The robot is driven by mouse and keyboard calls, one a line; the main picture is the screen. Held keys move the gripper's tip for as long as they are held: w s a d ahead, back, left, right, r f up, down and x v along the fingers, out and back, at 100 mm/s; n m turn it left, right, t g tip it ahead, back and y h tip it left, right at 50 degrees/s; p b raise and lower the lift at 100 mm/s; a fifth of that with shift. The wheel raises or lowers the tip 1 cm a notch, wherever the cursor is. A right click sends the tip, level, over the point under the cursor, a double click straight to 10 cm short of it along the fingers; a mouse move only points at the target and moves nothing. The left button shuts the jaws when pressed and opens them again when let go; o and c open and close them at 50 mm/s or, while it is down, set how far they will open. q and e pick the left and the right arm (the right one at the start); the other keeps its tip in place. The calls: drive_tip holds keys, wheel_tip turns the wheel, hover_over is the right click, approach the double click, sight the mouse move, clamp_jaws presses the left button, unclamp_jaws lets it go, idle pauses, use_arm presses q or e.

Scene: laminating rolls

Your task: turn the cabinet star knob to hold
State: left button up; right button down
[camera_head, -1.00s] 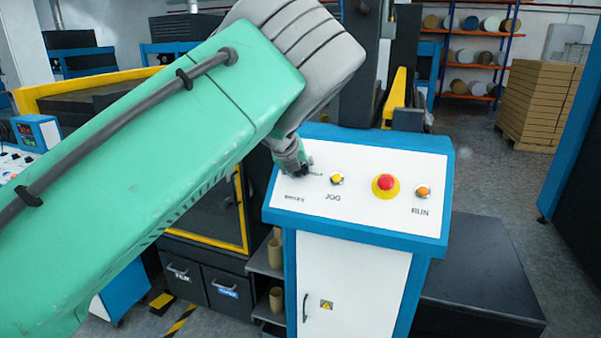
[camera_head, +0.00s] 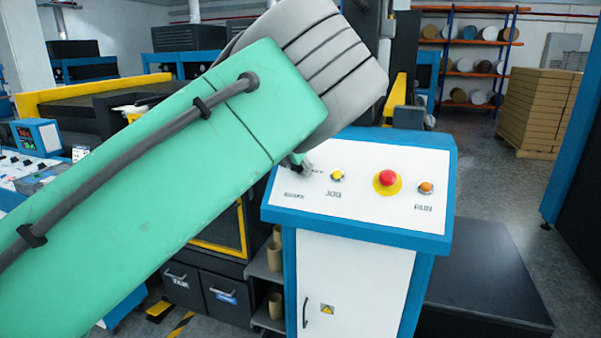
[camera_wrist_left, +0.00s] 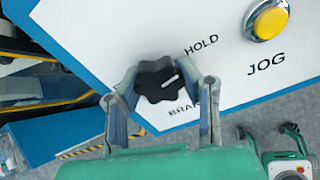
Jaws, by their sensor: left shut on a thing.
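The black star knob (camera_wrist_left: 157,83) sits on the white sloped panel of the control cabinet (camera_head: 350,235), seen in the left wrist view. A white pointer line on its face points to the right in that view, between the HOLD label (camera_wrist_left: 201,44) and the partly hidden BRAKE label (camera_wrist_left: 184,109). My left gripper (camera_wrist_left: 167,88) is shut on the knob, one finger on either side of it.
To the right of the knob are the yellow JOG button (camera_head: 337,175), the red emergency stop (camera_head: 387,181) and the orange RUN button (camera_head: 425,187). Small drawers (camera_head: 205,290) stand low at the left. Stacked cartons (camera_head: 543,110) stand at the far right.

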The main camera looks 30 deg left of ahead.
use_arm(q)
drive_tip(key=shift+s+f+m, duration=0.1)
drive_tip(key=shift+m, duration=0.4)
drive_tip(key=o, duration=1.2)
drive_tip(key=shift+s+r, duration=0.2)
drive_tip(key=shift+w, duration=0.15)
wheel_tip(320, 180, up, 10)
drive_tip(key=shift+f, duration=0.1)
